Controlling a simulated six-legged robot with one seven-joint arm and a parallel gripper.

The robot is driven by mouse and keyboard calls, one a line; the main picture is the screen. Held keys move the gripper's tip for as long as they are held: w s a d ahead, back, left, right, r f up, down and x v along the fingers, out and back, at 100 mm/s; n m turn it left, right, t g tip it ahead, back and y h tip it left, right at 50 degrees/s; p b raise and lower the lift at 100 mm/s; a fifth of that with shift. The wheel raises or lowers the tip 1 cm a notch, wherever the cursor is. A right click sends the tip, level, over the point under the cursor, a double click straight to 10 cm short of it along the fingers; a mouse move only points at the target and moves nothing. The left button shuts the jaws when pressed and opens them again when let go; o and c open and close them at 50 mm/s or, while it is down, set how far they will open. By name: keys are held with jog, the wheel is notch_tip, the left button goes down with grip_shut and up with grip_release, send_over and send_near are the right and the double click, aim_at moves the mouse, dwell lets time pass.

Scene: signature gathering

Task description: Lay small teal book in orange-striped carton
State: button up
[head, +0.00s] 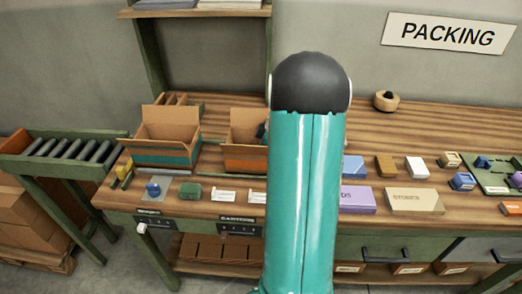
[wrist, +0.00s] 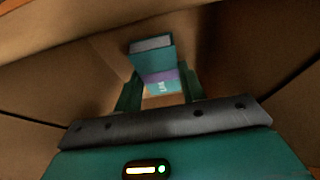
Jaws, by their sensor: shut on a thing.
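The orange-striped carton (head: 245,160) stands open on the bench, partly hidden behind my teal arm. A second open carton (head: 163,155) with a teal stripe is to its left. In the wrist view, brown cardboard walls surround my gripper (wrist: 160,82), so it is down inside a carton. My gripper is shut on the small teal book (wrist: 153,58), which has a pale page edge and a purple band. The book stands tilted between the fingers. Whether it touches the carton floor, I cannot tell. In the head view the arm hides the book and most of the gripper.
A blue stamp (head: 153,188), a green block (head: 191,192) and white cards (head: 223,195) lie before the cartons. Right of my arm are a purple book (head: 357,199), a cream book (head: 414,201) and several small blocks. A roller conveyor (head: 70,149) is at left.

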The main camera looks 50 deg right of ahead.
jog(key=shift+f, duration=0.25)
jog(key=o, duration=1.1)
jog(key=shift+c, duration=0.2)
notch_tip(320, 180, up, 17)
dwell(0.6)
